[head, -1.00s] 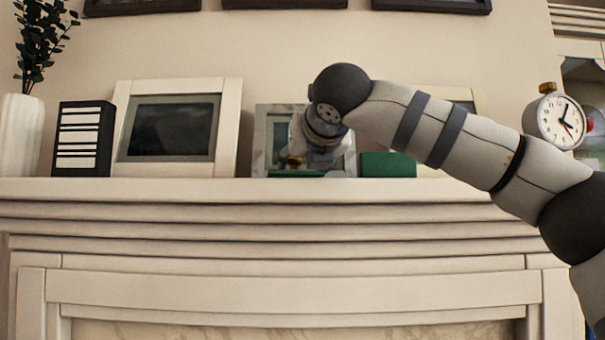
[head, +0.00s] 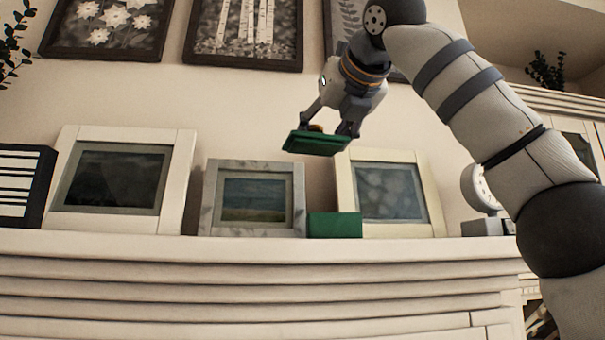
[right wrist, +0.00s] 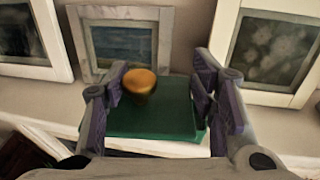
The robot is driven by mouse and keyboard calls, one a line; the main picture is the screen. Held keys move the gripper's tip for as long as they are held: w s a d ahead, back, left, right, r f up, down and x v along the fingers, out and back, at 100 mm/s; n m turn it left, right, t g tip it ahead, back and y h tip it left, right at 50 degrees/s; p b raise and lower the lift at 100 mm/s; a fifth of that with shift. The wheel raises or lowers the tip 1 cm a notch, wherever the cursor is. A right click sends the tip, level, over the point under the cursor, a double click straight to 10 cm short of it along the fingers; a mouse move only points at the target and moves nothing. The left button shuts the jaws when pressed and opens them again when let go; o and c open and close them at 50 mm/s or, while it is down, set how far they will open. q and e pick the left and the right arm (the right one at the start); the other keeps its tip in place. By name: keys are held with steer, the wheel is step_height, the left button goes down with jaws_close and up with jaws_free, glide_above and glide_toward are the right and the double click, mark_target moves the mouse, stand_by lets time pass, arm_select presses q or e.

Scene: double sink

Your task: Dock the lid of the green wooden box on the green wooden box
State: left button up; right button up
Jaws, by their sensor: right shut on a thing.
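The lid of the green wooden box (head: 316,144) is a flat green plate with a golden-brown knob, held in the air above the mantel shelf and slightly tilted. My right gripper (head: 332,130) is shut on the lid, its fingers at either side of it; in the right wrist view the lid (right wrist: 150,121) lies between the fingers (right wrist: 160,103), with the knob near the left finger. The green wooden box (head: 335,225) stands on the shelf, below and slightly right of the lid, with a clear gap between them in the head view. My left gripper is not in view.
A grey marbled frame (head: 211,210) stands left of the box and a cream frame (head: 428,205) is close behind it on the right. A larger white frame (head: 185,165) is further left. A clock (head: 478,188) stands right, partly behind my arm. Pictures hang above.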

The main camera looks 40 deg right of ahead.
steer(key=s+a+r+m+g+h, duration=0.2)
steer(key=s+r+h, duration=0.1)
steer(key=s, duration=0.2)
glide_above(333, 228)
steer(key=d, duration=0.2)
step_height(333, 228, down, 5)
steer(key=f, duration=0.2)
steer(key=w+d+f, duration=0.1)
steer(key=f, duration=0.1)
steer(key=d+f, duration=0.1)
steer(key=f, duration=0.2)
steer(key=shift+w+f, duration=0.1)
steer(key=shift+w, duration=0.15)
steer(key=shift+f, duration=0.1)
steer(key=shift+f, duration=0.1)
steer(key=shift+f, duration=0.25)
steer(key=o, duration=1.2)
steer(key=shift+c, duration=0.2)
